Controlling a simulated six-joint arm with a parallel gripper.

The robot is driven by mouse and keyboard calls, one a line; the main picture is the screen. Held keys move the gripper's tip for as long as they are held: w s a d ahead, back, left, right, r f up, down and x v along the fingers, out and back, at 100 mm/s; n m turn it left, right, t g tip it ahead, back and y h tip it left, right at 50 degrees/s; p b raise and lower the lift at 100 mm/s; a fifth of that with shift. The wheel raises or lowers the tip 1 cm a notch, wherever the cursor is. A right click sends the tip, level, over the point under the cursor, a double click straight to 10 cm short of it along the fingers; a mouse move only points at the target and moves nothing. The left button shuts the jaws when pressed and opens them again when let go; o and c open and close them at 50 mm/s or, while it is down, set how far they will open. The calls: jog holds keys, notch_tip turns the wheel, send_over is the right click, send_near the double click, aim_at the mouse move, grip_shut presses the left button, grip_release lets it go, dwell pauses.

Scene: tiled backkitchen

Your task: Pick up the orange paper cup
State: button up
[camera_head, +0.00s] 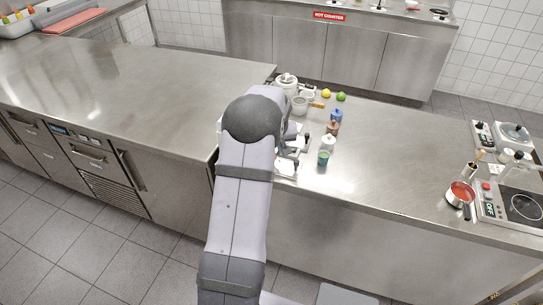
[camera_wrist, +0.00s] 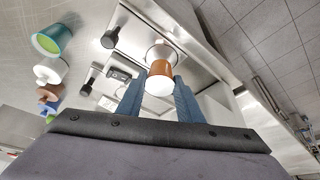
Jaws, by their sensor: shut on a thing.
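The orange paper cup (camera_wrist: 160,69) is in the wrist view, between my fingers, with its white round end facing the camera. My gripper (camera_wrist: 158,86) is shut on it, one blue-grey finger on each side. A pale round shape (camera_wrist: 160,51) shows just beyond the cup; I cannot tell whether they touch. In the head view my arm hides the orange cup and most of my gripper, at the near edge of the steel counter (camera_head: 410,160).
A teal cup (camera_head: 323,158), white cup (camera_head: 328,141), brown cup (camera_head: 333,128) and blue cup (camera_head: 337,115) stand right of my gripper. Pots (camera_head: 287,82), a lemon (camera_head: 326,93) and a lime (camera_head: 341,97) are behind. The counter's middle right is clear; a red saucepan (camera_head: 460,194) stands farther right.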

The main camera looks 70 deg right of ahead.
notch_tip(320, 180, up, 8)
jog(key=b, duration=0.2)
jog(key=s+m+p, duration=0.2)
jog(key=s+p, duration=0.1)
jog(key=s, duration=0.5)
jog(key=s+a+f, duration=0.1)
jog(key=s+f, duration=0.1)
jog(key=s+a+f+m+g, duration=0.1)
jog(key=s+f, duration=0.2)
jog(key=s+a+f+m+p, duration=0.1)
jog(key=s+f, duration=0.1)
jog(key=s, duration=0.1)
jog(key=shift+s+a+f+g, duration=0.1)
jog(key=shift+a+f+g, duration=0.25)
jog(key=shift+f+g, duration=0.05)
jog(key=shift+s+d+m+h, duration=0.15)
jog(key=shift+d+m+h, duration=0.15)
jog(key=shift+d+m, duration=0.35)
jog(key=shift+s+d+r+m+g, duration=0.1)
jog(key=shift+d+r+m+g, duration=0.2)
jog(key=shift+d, duration=0.2)
jog(key=shift+f, duration=0.2)
jog(key=shift+f+b, duration=1.35)
jog(key=shift+f, duration=0.25)
